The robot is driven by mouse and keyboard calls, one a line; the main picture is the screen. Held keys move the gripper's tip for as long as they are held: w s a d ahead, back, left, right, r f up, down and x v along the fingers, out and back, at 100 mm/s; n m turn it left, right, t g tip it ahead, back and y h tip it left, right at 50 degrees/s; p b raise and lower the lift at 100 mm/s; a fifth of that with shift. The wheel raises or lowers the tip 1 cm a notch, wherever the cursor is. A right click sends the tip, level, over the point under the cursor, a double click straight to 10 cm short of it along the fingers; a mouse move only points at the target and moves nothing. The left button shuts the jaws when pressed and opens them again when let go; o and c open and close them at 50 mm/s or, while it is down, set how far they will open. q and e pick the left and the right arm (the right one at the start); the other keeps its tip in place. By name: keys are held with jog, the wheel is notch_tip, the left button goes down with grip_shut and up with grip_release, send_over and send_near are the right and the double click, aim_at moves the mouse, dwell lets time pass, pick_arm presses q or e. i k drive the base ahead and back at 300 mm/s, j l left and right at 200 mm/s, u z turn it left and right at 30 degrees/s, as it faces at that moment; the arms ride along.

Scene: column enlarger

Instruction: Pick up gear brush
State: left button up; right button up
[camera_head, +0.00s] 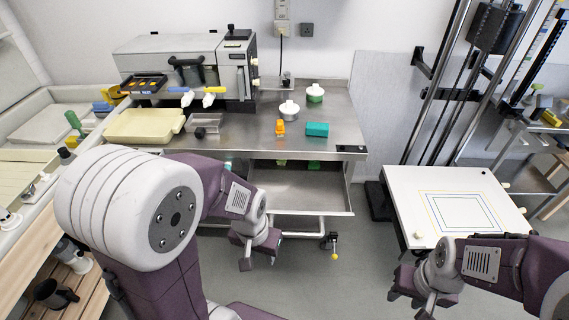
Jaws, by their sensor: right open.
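I cannot pick out the gear brush with certainty. Small brush-like items with blue and white parts (187,97) lie on the steel bench, in front of the grey machine, and may include it. My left gripper (259,258) hangs in front of the bench, below its top and apart from everything on it. Its fingers look spread, with nothing between them. My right gripper (413,300) is at the lower right, in front of the white board, open and empty.
The steel bench (240,136) also holds a cream tray (144,125), an orange item (280,128), a teal block (317,129) and two white-topped containers. A white board (407,193) with printed outlines stands at right under the column. Grey floor lies between.

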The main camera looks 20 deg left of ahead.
aim_at(280, 127)
jog(key=i+j, duration=0.15)
jog(key=j, duration=0.2)
jog(key=i+j, duration=0.15)
jog(key=j, duration=0.2)
jog(key=i+j, duration=0.15)
jog(key=j, duration=0.2)
jog(key=i+j, duration=0.15)
jog(key=j, duration=0.2)
jog(key=i+j, duration=0.15)
jog(key=j, duration=0.2)
jog(key=i+z, duration=0.05)
